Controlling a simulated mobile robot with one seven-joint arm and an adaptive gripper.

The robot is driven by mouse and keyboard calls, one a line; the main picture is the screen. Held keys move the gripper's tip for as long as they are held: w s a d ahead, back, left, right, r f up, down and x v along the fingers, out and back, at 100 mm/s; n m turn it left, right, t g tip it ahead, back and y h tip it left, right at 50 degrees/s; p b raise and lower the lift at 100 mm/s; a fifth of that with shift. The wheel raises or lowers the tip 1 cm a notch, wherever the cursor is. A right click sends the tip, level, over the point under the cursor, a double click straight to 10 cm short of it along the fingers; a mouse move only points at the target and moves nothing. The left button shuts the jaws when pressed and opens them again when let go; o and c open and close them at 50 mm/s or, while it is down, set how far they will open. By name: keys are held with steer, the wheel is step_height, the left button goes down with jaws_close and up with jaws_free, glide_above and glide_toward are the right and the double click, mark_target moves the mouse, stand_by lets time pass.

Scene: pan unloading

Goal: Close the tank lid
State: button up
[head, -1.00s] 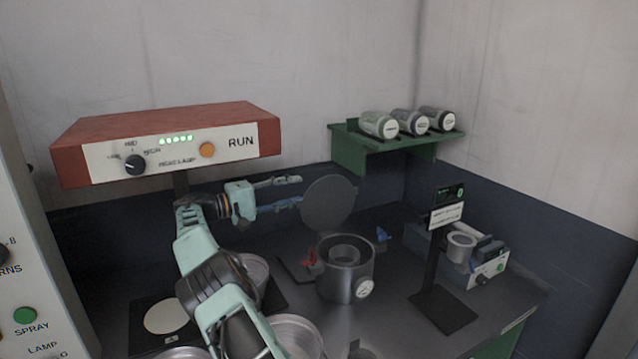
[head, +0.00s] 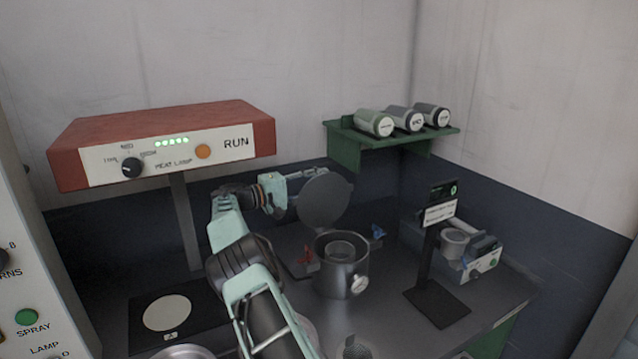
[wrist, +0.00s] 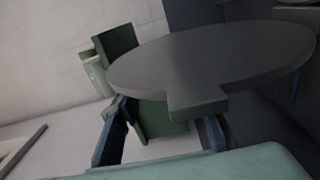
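The tank (head: 334,282) is a dark metal cylinder with a round gauge, and its mouth is uncovered. Its lid (head: 318,212) is a dark grey disc standing raised and tilted at the tank's back edge. In the wrist view, the lid (wrist: 215,55) fills the upper middle, with a square tab facing me. My gripper (head: 308,184) is beside and partly behind the lid's upper left edge. In the wrist view, my gripper (wrist: 162,132) has its blue-padded fingers wide apart, with nothing clasped. The right finger is partly hidden by the lid's tab, and I cannot tell whether they touch.
A green shelf (head: 365,145) with three canisters is behind the tank. A black sign stand (head: 437,300) and a small machine (head: 480,262) are on the right. A red valve handle (head: 305,256) and a blue one (head: 377,231) flank the tank.

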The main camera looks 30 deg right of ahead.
jaws_close()
